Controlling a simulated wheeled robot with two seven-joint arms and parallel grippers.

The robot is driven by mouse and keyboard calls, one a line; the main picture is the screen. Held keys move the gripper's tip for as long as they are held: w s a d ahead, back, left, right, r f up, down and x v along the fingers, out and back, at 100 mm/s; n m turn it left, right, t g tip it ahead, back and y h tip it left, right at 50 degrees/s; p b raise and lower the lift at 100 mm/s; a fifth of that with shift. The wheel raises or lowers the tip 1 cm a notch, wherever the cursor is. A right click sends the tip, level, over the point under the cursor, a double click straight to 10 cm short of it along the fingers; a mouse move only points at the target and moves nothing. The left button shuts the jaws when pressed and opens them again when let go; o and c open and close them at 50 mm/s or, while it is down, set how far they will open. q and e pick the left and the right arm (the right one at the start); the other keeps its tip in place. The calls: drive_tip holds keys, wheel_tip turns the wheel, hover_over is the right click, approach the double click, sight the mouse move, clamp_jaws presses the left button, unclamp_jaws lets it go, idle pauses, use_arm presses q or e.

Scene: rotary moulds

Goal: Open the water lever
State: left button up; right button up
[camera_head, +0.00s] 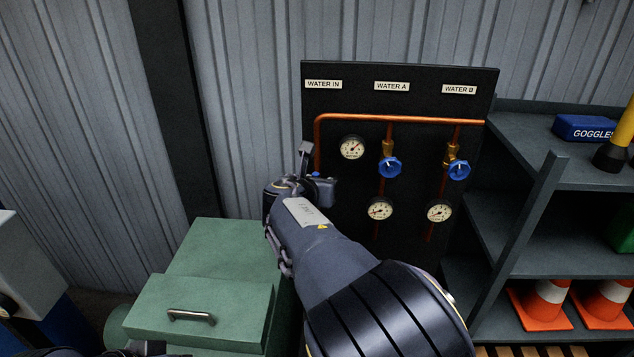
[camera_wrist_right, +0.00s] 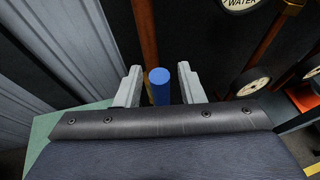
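The black water panel (camera_head: 345,95) carries a copper pipe under a WATER IN label (camera_head: 323,84). The water lever (camera_wrist_right: 160,88) is a blue handle with a bit of brass beside it in the right wrist view. In the head view only a small blue patch of it (camera_head: 316,174) shows past my gripper. My right gripper (camera_head: 307,163) is at the WATER IN pipe. Its fingers (camera_wrist_right: 160,88) stand apart on either side of the blue handle, with gaps visible, so it looks open. Dark parts of my left arm show at the bottom left edge; its fingers cannot be made out.
Blue round valves under WATER A (camera_head: 390,167) and WATER B (camera_head: 459,170) sit right of my gripper, among several gauges. A green cabinet (camera_head: 225,250) stands below left. A shelf (camera_head: 570,170) with a goggles box (camera_head: 584,129) and orange cones (camera_head: 540,305) stands right.

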drive_tip(key=b+v, duration=0.1)
drive_tip(key=v, duration=0.6)
drive_tip(key=shift+s, duration=0.2)
drive_tip(key=shift+a+r, duration=0.1)
